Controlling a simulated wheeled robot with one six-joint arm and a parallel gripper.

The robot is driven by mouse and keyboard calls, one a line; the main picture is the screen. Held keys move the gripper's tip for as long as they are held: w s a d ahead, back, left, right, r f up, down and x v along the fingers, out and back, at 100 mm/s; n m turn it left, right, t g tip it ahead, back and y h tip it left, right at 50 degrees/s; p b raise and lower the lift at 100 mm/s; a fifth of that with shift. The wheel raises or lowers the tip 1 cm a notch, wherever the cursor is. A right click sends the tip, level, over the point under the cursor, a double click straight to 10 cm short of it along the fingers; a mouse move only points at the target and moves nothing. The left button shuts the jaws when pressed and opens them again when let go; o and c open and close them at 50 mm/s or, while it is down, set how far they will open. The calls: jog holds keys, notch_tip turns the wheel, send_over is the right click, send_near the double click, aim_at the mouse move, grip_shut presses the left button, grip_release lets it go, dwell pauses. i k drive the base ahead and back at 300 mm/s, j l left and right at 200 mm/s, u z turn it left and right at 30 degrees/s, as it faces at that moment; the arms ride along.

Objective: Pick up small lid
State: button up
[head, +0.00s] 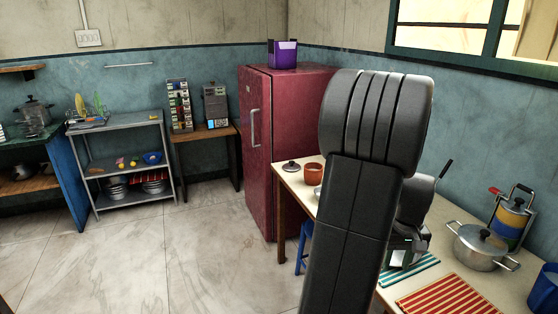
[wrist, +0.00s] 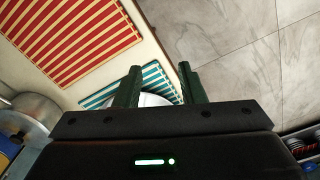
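A small lid (head: 291,167) with a dark knob lies at the far end of the white table, left of an orange-brown pot. My gripper (wrist: 160,76) is open, its two dark fingers apart and pointing down over the table. In the head view my arm hides much of the table, and the gripper (head: 405,250) is low over the teal mat (head: 412,271).
A large lidded pot (head: 483,247) stands right of the gripper, with a tiered carrier (head: 511,222) behind it. A red striped mat (head: 448,298) lies in front. The orange-brown pot (head: 313,173) is near the fridge (head: 285,130). A blue mug (head: 545,292) stands at the right edge.

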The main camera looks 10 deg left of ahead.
aim_at(291, 166)
jog(key=i+j+u, duration=0.1)
jog(key=i+u, duration=0.15)
jog(key=i, duration=0.55)
jog(key=i+u, duration=0.2)
jog(key=i, duration=0.65)
jog(key=i+l+u, duration=0.25)
jog(key=i, duration=0.55)
